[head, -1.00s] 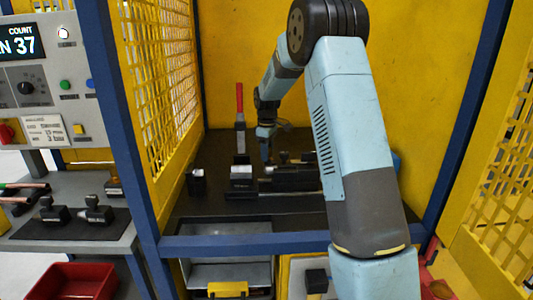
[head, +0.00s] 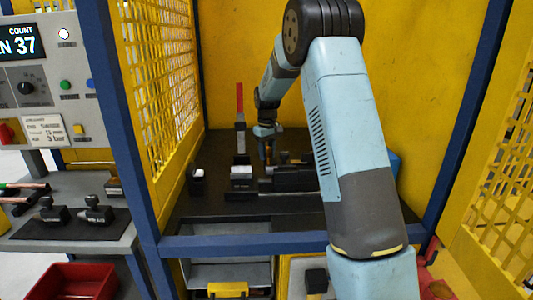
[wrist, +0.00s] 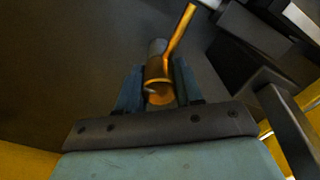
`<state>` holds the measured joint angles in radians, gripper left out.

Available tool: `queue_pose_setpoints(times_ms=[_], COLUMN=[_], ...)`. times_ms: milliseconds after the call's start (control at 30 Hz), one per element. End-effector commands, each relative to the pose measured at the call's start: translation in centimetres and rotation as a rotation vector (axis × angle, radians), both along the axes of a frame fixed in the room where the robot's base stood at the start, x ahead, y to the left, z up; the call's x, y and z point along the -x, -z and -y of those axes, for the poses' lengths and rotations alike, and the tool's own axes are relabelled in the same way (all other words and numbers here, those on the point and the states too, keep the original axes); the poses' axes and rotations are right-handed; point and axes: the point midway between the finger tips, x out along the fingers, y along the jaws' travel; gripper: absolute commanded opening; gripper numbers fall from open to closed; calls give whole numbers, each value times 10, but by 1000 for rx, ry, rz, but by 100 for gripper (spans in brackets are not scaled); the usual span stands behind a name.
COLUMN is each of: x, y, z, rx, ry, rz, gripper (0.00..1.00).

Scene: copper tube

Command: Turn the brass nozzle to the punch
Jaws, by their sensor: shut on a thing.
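In the wrist view my gripper (wrist: 158,88) is shut on the brass nozzle (wrist: 158,92), with one finger on each side. The nozzle is a short round brass piece with an open, cup-like end facing the camera. A thin brass arm or tube (wrist: 181,30) runs from it towards the upper right. In the head view my gripper (head: 266,151) points down over the dark bench, behind a black slide-like block (head: 290,182). The nozzle is too small there to make out clearly. I cannot tell which part is the punch.
A red-handled tool (head: 240,102) stands upright left of my gripper. A white-topped block (head: 241,174) and a small black block (head: 197,181) stand in front. A yellow mesh guard (head: 160,75) closes the left side. The bench (head: 205,207) has bare room at front left.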

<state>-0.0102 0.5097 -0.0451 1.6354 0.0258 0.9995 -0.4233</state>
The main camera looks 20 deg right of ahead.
Motion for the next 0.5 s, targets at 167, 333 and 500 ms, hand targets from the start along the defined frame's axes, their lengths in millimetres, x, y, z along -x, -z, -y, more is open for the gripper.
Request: queue_pose_setpoints(times_ms=[167,333,500], x=[-5,-5,-3], y=[-5,-5,-4], z=[-3,-3,-2], rx=[-2,-3,-2], ry=[0,0,0], rz=[16,17,12], gripper=[0,0,50])
